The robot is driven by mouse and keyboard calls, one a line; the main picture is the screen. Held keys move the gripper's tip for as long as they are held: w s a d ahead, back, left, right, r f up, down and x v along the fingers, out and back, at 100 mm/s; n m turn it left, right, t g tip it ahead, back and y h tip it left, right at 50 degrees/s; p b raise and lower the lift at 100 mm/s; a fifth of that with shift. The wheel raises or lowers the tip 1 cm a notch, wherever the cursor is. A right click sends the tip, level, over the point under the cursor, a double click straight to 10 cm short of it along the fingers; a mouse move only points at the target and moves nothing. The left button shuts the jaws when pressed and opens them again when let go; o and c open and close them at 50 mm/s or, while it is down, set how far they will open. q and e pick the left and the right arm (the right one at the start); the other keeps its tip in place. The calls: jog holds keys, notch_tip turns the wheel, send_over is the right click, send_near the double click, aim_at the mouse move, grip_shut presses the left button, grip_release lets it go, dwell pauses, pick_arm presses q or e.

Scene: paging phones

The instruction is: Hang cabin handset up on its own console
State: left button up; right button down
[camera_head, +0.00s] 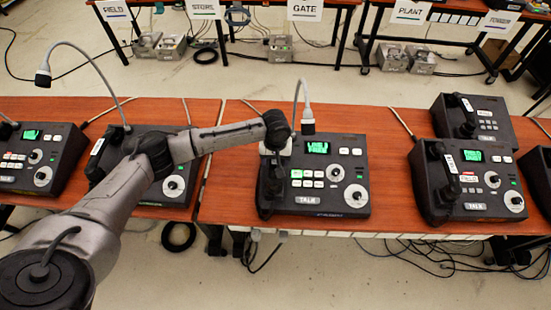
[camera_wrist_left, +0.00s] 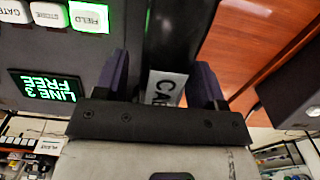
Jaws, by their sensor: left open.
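The cabin handset (camera_head: 270,190) is a dark bar along the left side of the middle console (camera_head: 332,195). The console has a green screen, lit keys and a knob. In the left wrist view the handset (camera_wrist_left: 175,40) carries a white label whose visible letters read "CA". My left gripper (camera_head: 275,150) is over the handset's far end, largely hidden by its own wrist in the head view. In the wrist view its fingers (camera_wrist_left: 163,85) stand apart, one on each side of the handset. I cannot tell whether they touch it. My right gripper is out of view.
Similar consoles stand at the left (camera_head: 35,155), behind my left arm (camera_head: 175,190), and at the right (camera_head: 470,185), with another behind it (camera_head: 475,118). A thin lamp (camera_head: 307,120) rises behind the middle console. Bare table (camera_head: 385,140) shows right of it.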

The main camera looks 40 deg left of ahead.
pick_arm(q)
jog(key=shift+r, duration=0.1)
notch_tip(320, 180, up, 12)
jog(key=p, duration=0.2)
dwell(0.3)
dwell(0.5)
jog(key=shift+a, duration=0.1)
